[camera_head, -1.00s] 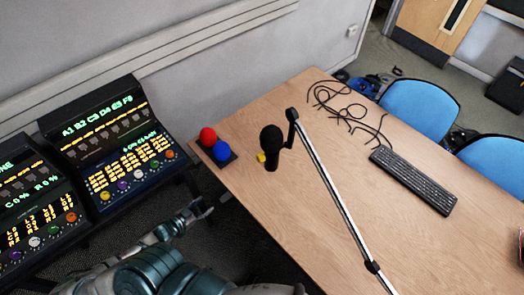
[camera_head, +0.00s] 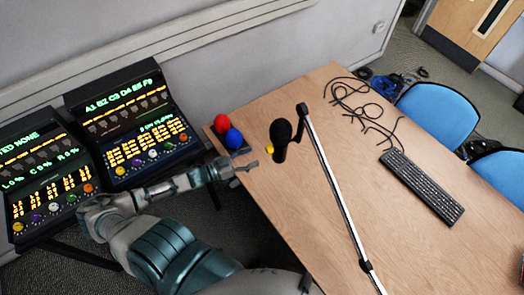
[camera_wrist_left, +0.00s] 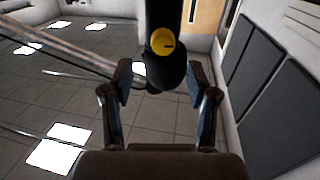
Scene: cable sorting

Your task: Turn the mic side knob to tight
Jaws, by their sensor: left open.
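The black microphone (camera_head: 281,134) hangs from the end of a silver boom arm (camera_head: 333,188) over the wooden table. Its yellow side knob (camera_head: 269,149) faces left, toward my left gripper. My left gripper (camera_head: 247,167) is open and empty, a short way left of the microphone. In the left wrist view the microphone (camera_wrist_left: 163,75) stands upright ahead, between and beyond my open fingers (camera_wrist_left: 160,90). The yellow knob (camera_wrist_left: 162,41) shows round with a dark mark, above the fingertips. The fingers look apart from the knob. My right gripper is not in view.
A red ball (camera_head: 221,123) and a blue ball (camera_head: 234,138) sit at the table's left corner, close to my left arm. Two lit consoles (camera_head: 128,122) stand at left. A keyboard (camera_head: 421,186) and loose black cables (camera_head: 362,105) lie on the table (camera_head: 290,215).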

